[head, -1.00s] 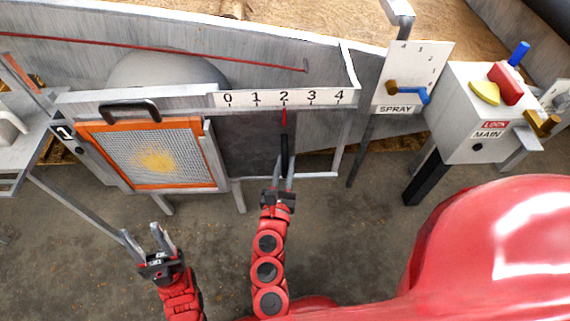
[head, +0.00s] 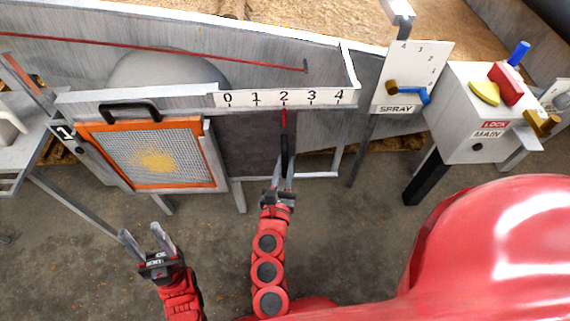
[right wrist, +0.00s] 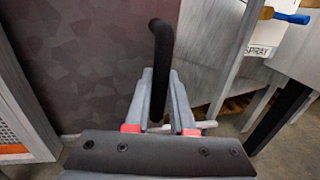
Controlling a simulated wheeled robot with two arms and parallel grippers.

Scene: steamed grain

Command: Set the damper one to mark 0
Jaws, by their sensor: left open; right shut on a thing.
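Damper one is a dark sliding plate (head: 250,140) under a white scale (head: 284,98) marked 0 to 4. Its red pointer (head: 284,118) stands at mark 2. A black upright handle (head: 284,150) hangs below the pointer. My right gripper (head: 283,178) is shut on the handle's lower part; in the right wrist view the black handle (right wrist: 160,60) rises from between the fingers (right wrist: 158,100). My left gripper (head: 146,238) is open and empty, low at the left, below the orange-framed screen and apart from it.
An orange-framed mesh screen (head: 155,155) with yellow grain sits left of the plate, with a black handle (head: 130,110) above and a "1" label (head: 64,132) beside it. A SPRAY panel (head: 412,75) with a blue lever and a LOCK/MAIN box (head: 480,120) stand to the right.

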